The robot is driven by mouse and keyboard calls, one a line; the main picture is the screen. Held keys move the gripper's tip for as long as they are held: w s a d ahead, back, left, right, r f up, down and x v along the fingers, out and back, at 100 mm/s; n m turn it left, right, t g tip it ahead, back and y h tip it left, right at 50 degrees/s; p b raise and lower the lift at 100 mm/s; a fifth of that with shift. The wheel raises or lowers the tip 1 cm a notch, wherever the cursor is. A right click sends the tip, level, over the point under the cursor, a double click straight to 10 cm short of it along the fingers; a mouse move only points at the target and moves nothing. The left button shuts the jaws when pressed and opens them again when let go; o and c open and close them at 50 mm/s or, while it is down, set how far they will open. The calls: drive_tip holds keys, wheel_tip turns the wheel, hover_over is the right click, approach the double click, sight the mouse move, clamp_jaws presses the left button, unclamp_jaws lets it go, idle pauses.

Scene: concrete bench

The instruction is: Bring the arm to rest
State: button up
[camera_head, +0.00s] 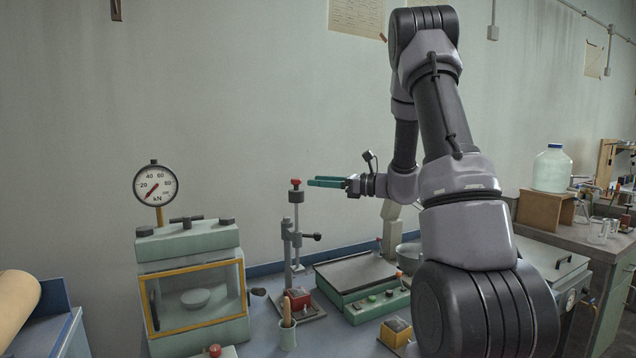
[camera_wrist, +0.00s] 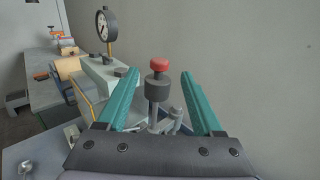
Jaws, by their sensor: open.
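My gripper (camera_head: 327,182) has two teal fingers and points left in the head view, held above the bench near the wall. In the wrist view my gripper (camera_wrist: 162,90) has its fingers apart with nothing held between them. The same red knob (camera_head: 296,183) shows in the head view just left of the fingertips; I cannot tell the exact gap. My arm rises from the lower right and bends back down to the gripper.
A press with a yellow-framed window (camera_head: 197,300) and a dial gauge (camera_head: 155,184) stand to the left. A green control box (camera_head: 362,300), a cup with a brush (camera_head: 288,335) and a yellow-topped block (camera_head: 396,331) sit nearby. A large jar (camera_head: 552,168) stands at right. The air above the bench is mostly clear.

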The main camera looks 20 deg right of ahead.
drive_tip(key=s+a+r+n+g+h, duration=0.1)
drive_tip(key=s+a+r+n+g, duration=0.1)
drive_tip(key=s+a+n, duration=0.3)
drive_tip(key=s+a+r+n+g+h, duration=0.1)
drive_tip(key=s+r+n+g+h, duration=0.15)
drive_tip(key=s, duration=0.45)
drive_tip(key=s+a+r+n+g, duration=0.1)
drive_tip(key=s+a+n+g, duration=0.2)
drive_tip(key=s, duration=0.4)
drive_tip(key=s+d+r+n+t+h, duration=0.3)
drive_tip(key=s+d+n+h, duration=0.5)
drive_tip(key=s, duration=0.4)
drive_tip(key=shift+s+n+t+h, duration=0.2)
drive_tip(key=shift+n+t+h, duration=0.6)
drive_tip(key=shift+n, duration=0.35)
